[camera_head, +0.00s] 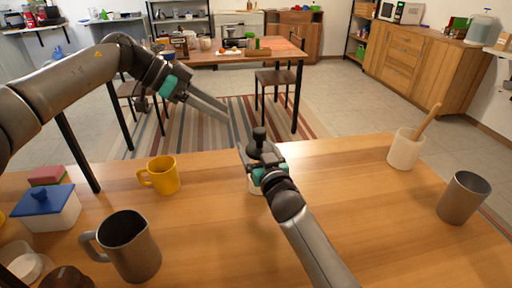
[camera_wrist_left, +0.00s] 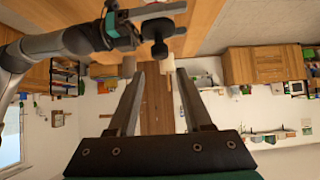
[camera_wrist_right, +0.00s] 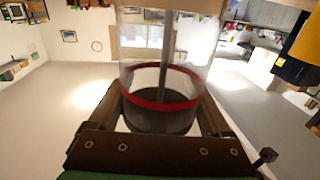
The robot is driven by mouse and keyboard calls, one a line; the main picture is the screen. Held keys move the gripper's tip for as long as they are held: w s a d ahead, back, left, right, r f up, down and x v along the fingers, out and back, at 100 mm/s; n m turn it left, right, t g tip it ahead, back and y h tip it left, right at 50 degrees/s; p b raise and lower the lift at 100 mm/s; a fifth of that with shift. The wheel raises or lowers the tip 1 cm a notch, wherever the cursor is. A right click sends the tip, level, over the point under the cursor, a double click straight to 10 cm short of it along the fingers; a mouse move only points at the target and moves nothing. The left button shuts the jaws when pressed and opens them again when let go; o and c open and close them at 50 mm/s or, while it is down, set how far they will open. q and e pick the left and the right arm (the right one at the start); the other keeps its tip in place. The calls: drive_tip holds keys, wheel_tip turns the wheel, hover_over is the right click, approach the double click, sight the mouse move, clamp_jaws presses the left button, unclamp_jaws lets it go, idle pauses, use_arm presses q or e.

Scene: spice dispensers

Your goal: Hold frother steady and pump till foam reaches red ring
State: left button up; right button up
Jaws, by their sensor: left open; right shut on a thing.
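The frother (camera_head: 259,136) stands on the near table, with its black plunger knob on top. My right gripper (camera_head: 262,158) is shut on its body. In the right wrist view the clear frother cylinder (camera_wrist_right: 135,75) sits between my fingers, with a red ring (camera_wrist_right: 163,105) around it, a rod inside and a dark layer at the ring's level and below. I cannot make out foam. My left gripper (camera_head: 226,112) is open and empty, up and left of the knob, apart from it. The knob (camera_wrist_left: 159,48) shows beyond the left fingertips in the left wrist view.
A yellow mug (camera_head: 164,176), a grey metal jug (camera_head: 132,250) and a blue-lidded box (camera_head: 50,210) are at left. A white crock (camera_head: 404,152) with a wooden utensil and a metal cup (camera_head: 462,200) are at right. The table between the frother and the crock is clear.

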use_arm(q)
drive_tip(key=shift+o, duration=0.2)
drive_tip(key=shift+o, duration=1.2)
drive_tip(key=shift+s+d+f+m, duration=0.15)
drive_tip(key=shift+m, duration=0.25)
drive_tip(key=m+t+y, duration=0.4)
drive_tip(key=m+y, duration=0.2)
drive_tip(key=m, duration=2)
approach(258, 131)
drive_tip(key=shift+x, duration=5.65)
clamp_jaws()
